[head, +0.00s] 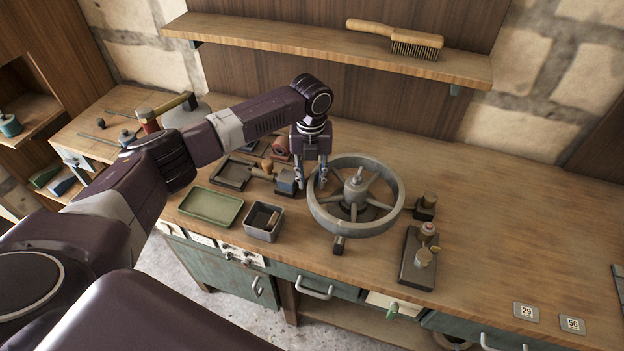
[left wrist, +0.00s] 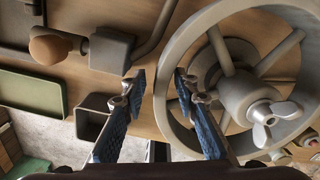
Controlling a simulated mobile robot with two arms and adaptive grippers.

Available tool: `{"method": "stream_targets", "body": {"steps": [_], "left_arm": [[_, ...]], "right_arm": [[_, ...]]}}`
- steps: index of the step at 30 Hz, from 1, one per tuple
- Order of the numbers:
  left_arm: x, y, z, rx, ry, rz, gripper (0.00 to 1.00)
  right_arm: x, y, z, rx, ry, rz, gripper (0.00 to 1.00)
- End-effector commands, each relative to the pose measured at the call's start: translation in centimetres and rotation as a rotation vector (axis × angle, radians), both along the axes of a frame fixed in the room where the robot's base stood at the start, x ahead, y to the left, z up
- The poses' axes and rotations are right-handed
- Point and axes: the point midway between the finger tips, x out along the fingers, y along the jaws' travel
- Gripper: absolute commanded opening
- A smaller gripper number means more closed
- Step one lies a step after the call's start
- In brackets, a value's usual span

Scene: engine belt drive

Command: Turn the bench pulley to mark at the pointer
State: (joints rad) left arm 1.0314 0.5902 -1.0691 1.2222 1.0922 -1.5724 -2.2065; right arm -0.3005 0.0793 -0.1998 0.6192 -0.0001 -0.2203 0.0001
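The bench pulley (head: 392,207) is a large grey spoked wheel lying flat on the wooden bench, with a raised hub and wing nut (left wrist: 268,118) at its centre. My left gripper (head: 311,184) points down at the pulley's left rim. In the left wrist view its two blue fingers (left wrist: 158,82) are apart, one on the outer side of the rim and one over its inner side. A gap shows between fingers and rim, and nothing is clamped. My right gripper is out of view.
A grey bin (head: 251,232) and a green tray (head: 190,205) lie left of the pulley. A dark plate with brass fittings (head: 412,272) lies to the right. A brush (head: 410,42) is on the shelf above. The right side of the bench is mostly clear.

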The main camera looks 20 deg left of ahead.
Motion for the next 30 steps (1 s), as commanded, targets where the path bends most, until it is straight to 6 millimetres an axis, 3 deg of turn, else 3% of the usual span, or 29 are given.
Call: {"method": "stream_targets", "body": {"steps": [11,24,30], "left_arm": [[-0.1,-0.2,0.6,-0.002,0.002,-0.003,0.29],[-0.1,-0.1,9.2,-0.001,0.001,-0.003,0.29],[-0.1,0.0,11.4,-0.001,0.003,-0.001,0.29]], "right_arm": [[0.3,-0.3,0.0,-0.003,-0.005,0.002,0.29],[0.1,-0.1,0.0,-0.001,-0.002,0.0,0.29],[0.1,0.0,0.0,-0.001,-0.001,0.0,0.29]]}}
